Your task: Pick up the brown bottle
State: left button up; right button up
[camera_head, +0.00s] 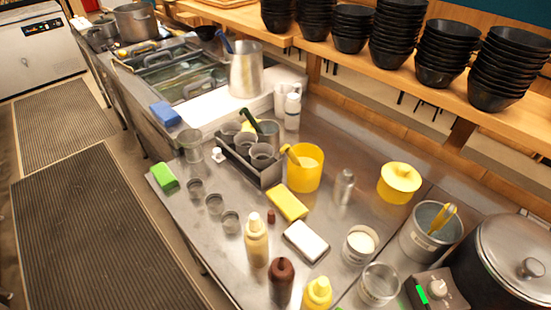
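A dark brown squeeze bottle (281,285) stands upright on the steel counter (205,240) near the bottom of the head view. Neither of my grippers shows in the head view.
A white block (306,241), a yellow sponge (287,202) and a tiny dark red bottle (271,216) lie or stand behind the bottles. Small metal cups (214,204) are to the left. A large pot (505,265) and steel containers (380,285) crowd the right.

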aim_at(281, 273)
jog(key=i+j+z, duration=0.1)
jog(key=j+z, duration=0.3)
jog(key=j, duration=0.15)
jog(key=j+z, duration=0.35)
jog(key=j, duration=0.2)
jog(key=j+z, duration=0.4)
jog(key=j, duration=0.15)
jog(key=k+j+z, duration=0.1)
jog(key=j+z, duration=0.3)
jog(key=j, duration=0.15)
